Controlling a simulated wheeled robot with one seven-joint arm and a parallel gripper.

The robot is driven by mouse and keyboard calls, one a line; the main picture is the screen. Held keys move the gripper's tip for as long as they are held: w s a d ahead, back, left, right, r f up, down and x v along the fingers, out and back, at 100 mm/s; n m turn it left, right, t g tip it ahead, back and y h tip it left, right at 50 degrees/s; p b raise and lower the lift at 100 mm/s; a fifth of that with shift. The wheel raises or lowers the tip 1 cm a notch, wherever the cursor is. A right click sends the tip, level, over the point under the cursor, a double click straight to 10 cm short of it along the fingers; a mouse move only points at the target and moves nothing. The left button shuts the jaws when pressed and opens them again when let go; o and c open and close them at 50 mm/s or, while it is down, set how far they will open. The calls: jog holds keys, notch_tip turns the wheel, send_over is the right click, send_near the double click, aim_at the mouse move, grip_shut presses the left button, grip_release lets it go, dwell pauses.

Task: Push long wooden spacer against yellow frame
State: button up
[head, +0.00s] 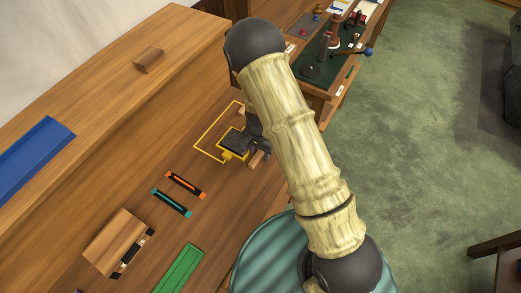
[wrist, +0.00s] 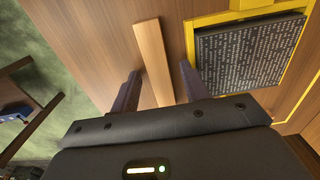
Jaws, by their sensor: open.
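The long wooden spacer (wrist: 152,55) is a pale bar on the brown bench top, pointing away in the wrist view. It also shows in the head view (head: 258,159), partly hidden by my arm. The yellow frame (wrist: 190,45) lies to its right around a dark block of type (wrist: 250,52), with a strip of bench between spacer and frame. The frame also shows in the head view (head: 227,156). My gripper (wrist: 160,68) is open, with one dark finger on each side of the spacer. I cannot tell whether either finger touches it.
A thin yellow outline (head: 210,132) surrounds the frame area on the bench. Orange (head: 186,185) and teal (head: 171,202) tools, a green bar (head: 180,268) and a wooden block (head: 115,240) lie nearer. Another table (head: 335,50) stands beyond. The bench edge is close to the spacer.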

aim_at(259, 153)
jog(key=shift+r, duration=0.1)
notch_tip(259, 153, up, 17)
jog(key=b, duration=0.2)
dwell(0.4)
jog(key=shift+r, duration=0.1)
dwell(0.4)
